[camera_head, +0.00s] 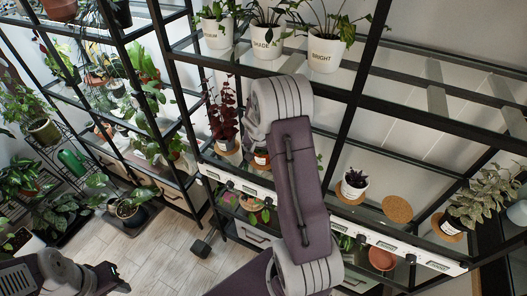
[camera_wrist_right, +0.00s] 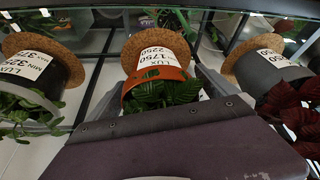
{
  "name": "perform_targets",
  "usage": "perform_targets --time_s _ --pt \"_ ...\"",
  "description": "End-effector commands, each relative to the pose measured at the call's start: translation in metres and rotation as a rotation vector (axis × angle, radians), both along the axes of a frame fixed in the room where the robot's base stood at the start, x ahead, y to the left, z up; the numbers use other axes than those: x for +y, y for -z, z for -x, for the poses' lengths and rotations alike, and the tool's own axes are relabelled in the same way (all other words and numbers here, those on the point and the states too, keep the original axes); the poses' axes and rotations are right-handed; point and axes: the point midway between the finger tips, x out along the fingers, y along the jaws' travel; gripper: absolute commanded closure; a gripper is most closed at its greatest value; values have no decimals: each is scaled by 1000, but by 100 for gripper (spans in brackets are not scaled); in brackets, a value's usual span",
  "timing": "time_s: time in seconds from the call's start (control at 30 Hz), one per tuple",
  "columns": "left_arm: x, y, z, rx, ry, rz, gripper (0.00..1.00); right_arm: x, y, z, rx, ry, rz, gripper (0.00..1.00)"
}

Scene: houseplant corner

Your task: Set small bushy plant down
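The small bushy plant, green leaves in an orange pot (camera_wrist_right: 130,87) with a white "LUX 1750 2250" label, shows upside down in the right wrist view. It stands on a round cork mat (camera_wrist_right: 152,42). In the head view its pot (camera_head: 262,158) is mostly hidden behind my right arm. My right gripper (camera_wrist_right: 162,78) has a grey finger on each side of the pot, close to its rim; I cannot tell whether they press on it. In the head view this gripper is hidden by my arm. My left gripper (camera_head: 112,279) is low at the left, away from the shelves.
A red-leaved plant (camera_head: 222,108) in a grey pot (camera_wrist_right: 262,72) stands close beside the orange pot. A bare cork mat (camera_head: 397,209) lies on the shelf near a succulent (camera_head: 355,180). Black shelf posts and rails frame the space.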

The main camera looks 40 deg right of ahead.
Motion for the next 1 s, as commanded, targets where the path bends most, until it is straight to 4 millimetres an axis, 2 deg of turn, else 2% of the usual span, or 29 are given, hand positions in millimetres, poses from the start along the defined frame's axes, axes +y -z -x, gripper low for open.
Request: perform_targets --time_s 0.13,0.23,0.4,0.53,0.77,0.87,0.9,0.97,1.0 --pt "0 -2 0 0 0 0 64 0 -2 0 0 0 0 3" --pt "0 -5 0 0 0 0 64 2 -11 1 -2 0 1 3" --pt "0 -6 0 0 0 0 64 12 -44 10 -5 -1 2 3" --pt "0 -6 0 0 0 0 64 18 -64 16 -3 1 1 3" --pt "0 -6 0 0 0 0 64 25 -72 21 5 -11 -2 3" --pt "0 -6 0 0 0 0 64 66 -68 39 55 -144 -28 3" --pt "0 -6 0 0 0 0 64 93 -65 55 87 -236 -46 3" --pt "0 -6 0 0 0 0 64 133 -60 84 140 -391 -73 3" --pt "0 -6 0 0 0 0 64 157 -57 105 172 -494 -92 3"
